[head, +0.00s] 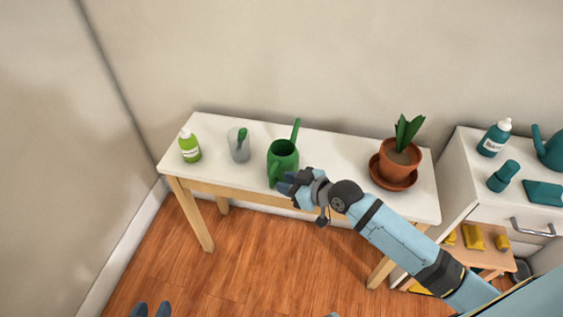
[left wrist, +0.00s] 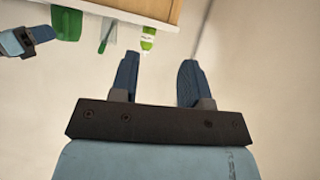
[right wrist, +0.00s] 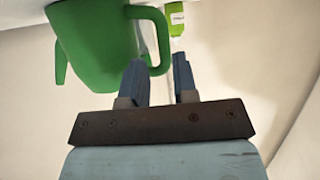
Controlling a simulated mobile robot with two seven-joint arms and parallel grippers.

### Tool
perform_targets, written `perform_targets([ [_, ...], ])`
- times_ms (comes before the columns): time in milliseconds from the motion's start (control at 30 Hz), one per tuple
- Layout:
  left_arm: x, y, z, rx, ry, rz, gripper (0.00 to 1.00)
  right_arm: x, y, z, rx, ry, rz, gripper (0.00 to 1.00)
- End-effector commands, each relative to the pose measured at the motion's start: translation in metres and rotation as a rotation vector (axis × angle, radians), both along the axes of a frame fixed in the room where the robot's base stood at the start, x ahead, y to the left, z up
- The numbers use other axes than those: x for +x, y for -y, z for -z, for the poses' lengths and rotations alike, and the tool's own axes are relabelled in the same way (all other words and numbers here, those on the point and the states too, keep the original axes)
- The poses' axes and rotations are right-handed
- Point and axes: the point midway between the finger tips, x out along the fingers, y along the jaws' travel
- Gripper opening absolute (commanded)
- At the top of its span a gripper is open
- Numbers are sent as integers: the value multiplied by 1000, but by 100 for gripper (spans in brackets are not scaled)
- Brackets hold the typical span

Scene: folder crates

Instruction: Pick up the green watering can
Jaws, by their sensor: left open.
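The green watering can (head: 283,160) is upright at the front edge of the white table, its spout pointing to the back. It fills the upper left of the right wrist view (right wrist: 95,45), its looped handle facing my gripper. My right gripper (head: 286,183) is at the handle. Whether the can's base touches the table is unclear. My left gripper (head: 152,309) is open and empty, low in front of the table; its fingers show in the left wrist view (left wrist: 158,80).
On the white table (head: 330,150) stand a green bottle (head: 189,146), a clear cup (head: 238,145) with something green inside, and a potted plant (head: 399,158) on a saucer. A white cabinet (head: 455,180) with teal items stands to the right. Wooden floor in front is open.

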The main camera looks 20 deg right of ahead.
Motion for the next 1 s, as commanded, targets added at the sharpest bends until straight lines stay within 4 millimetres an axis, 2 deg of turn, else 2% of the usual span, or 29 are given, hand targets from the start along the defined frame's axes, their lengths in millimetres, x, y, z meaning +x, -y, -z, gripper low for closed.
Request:
perform_targets([
  [100, 1, 0, 0, -4, 5, -1, 43, 12, -8, 7, 2, 0, 2, 27],
  [267, 2, -1, -3, -7, 14, -3, 43, 19, -14, 11, 1, 1, 0, 27],
  [600, 2, -1, 2, -18, 22, -1, 43, 50, -39, 29, 1, 1, 1, 27],
  [867, 2, 1, -1, -22, 27, 2, 43, 53, -41, 30, -1, -1, 1, 27],
  [900, 2, 1, -1, -22, 27, 2, 43, 53, -41, 30, -1, -1, 1, 22],
  [1000, 2, 1, -1, -22, 27, 2, 43, 53, -41, 30, -1, -1, 1, 0],
])
